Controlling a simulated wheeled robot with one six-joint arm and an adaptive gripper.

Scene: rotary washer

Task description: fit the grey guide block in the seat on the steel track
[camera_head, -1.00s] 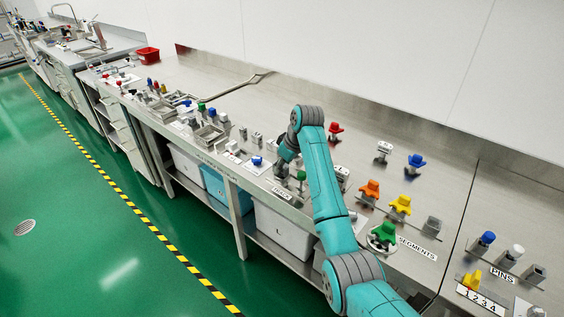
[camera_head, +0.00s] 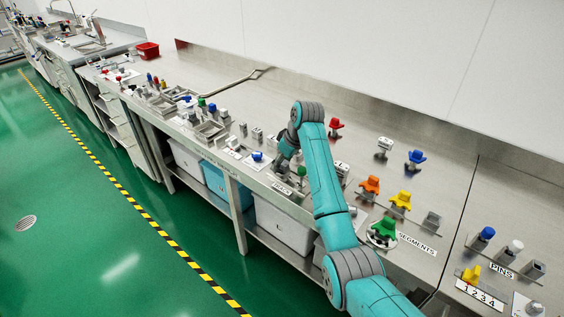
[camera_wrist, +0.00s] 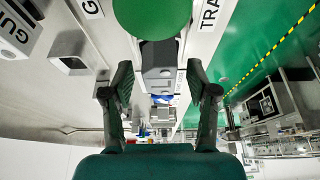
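My gripper (camera_head: 282,165) is low over the front of the steel bench in the head view, small and partly hidden by my arm. In the wrist view my gripper (camera_wrist: 160,75) is open, with one finger on each side of a grey block (camera_wrist: 158,62). A gap shows between each finger and the block. I cannot tell for sure whether this is the guide block or part of the track. A round green knob (camera_wrist: 150,14) is close to the camera and covers the block's upper part; the knob (camera_head: 301,172) also shows beside my gripper. The seat cannot be made out.
The TRACK label (camera_head: 281,187) is at the bench's front edge. A hollow grey block (camera_wrist: 74,58) stands left of my gripper in the wrist view. Orange (camera_head: 369,185), yellow (camera_head: 401,199) and green (camera_head: 384,231) pieces stand right of my arm.

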